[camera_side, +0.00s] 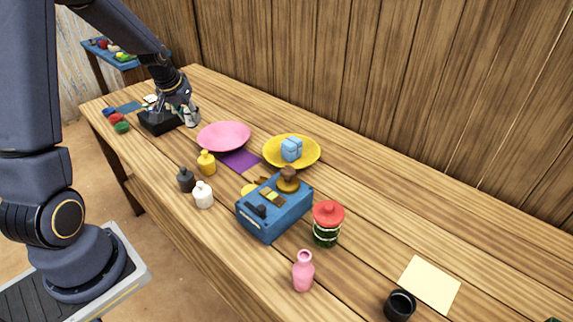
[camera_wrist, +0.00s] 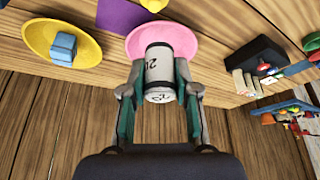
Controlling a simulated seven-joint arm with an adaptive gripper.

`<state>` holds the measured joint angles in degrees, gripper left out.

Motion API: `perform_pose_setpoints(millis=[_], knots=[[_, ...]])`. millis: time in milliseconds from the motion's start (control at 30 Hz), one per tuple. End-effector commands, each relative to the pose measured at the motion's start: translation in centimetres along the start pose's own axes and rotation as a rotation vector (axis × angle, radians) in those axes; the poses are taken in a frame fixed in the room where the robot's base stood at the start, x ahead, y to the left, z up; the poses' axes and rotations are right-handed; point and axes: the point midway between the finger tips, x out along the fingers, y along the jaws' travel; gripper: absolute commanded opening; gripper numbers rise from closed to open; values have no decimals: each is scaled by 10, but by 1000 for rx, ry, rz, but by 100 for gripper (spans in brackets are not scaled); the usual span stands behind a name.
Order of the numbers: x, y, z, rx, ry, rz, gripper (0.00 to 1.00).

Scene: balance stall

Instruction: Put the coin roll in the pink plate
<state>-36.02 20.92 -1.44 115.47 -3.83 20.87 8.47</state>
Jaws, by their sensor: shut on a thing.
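My gripper (camera_wrist: 160,92) is shut on the coin roll (camera_wrist: 158,66), a white cylinder with dark print. In the wrist view the roll sits between the two fingers and overlaps the pink plate (camera_wrist: 185,35) behind it. In the side view my gripper (camera_side: 188,115) is at the far end of the table, beside the black box and left of the pink plate (camera_side: 224,136). The roll is small and hard to make out there. The plate lies on the table and looks empty in the side view; the roll hides part of it in the wrist view.
A yellow plate (camera_side: 273,159) holds a light-blue block (camera_side: 291,148). A purple mat (camera_side: 240,161) lies between the plates. The black box (camera_side: 157,123) stands by my gripper. Small bottles, a blue box (camera_side: 262,222) and a red-lidded jar (camera_side: 327,223) stand nearer. A wooden wall runs behind.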

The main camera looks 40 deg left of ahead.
Motion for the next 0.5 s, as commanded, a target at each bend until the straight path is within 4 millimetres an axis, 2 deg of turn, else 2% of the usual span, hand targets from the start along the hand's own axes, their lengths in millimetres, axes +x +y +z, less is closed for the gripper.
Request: perform_pose_setpoints(millis=[33, 300, 367, 500], knots=[[11, 3, 7, 5, -11, 5, 0], [43, 4, 17, 8, -7, 5, 0], [50, 5, 13, 9, -7, 5, 0], [76, 6, -10, 11, -5, 6, 0]])
